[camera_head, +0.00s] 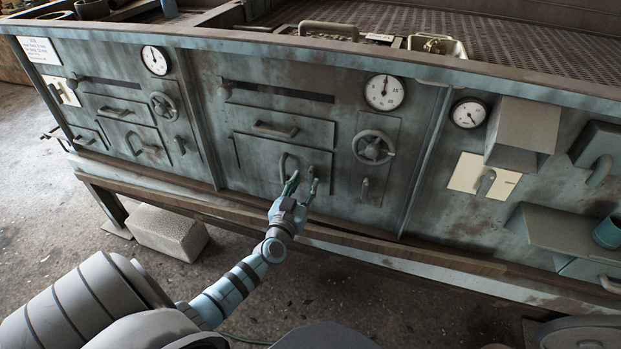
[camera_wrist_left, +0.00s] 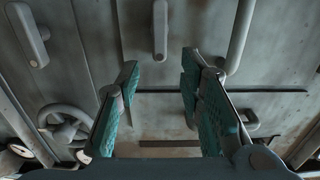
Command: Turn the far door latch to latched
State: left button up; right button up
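The middle door (camera_head: 255,155) of the blue-grey engine front carries a curved handle (camera_head: 283,168). The handle also shows at the upper right of the left wrist view (camera_wrist_left: 240,32). A short grey latch lever (camera_wrist_left: 160,30) points straight down the picture in the left wrist view, ahead of the gap between the fingers. My left gripper (camera_head: 301,183) is open and empty in front of this door; its teal-padded fingers (camera_wrist_left: 158,85) are spread apart. I cannot tell whether a fingertip touches the handle. In the head view the fingers partly hide the lever. My right gripper is not in view.
Right of the door are a handwheel (camera_head: 373,147), a second small lever (camera_head: 364,188) and a gauge (camera_head: 384,92). Another door (camera_head: 115,110) with its own lever (camera_head: 180,145) is at the left. A ledge (camera_head: 330,232) runs below. A pale block (camera_head: 168,232) lies on the floor.

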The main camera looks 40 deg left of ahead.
aim_at(311, 172)
pick_arm(q)
jog(key=b+x, duration=0.1)
jog(key=x, duration=0.3)
jog(key=shift+w+a+f+b, duration=0.1)
jog(key=shift+w+f+b, duration=0.1)
jog(key=shift+w+b, duration=0.2)
jog(key=shift+w+a+r, duration=0.1)
jog(key=shift+w, duration=0.15)
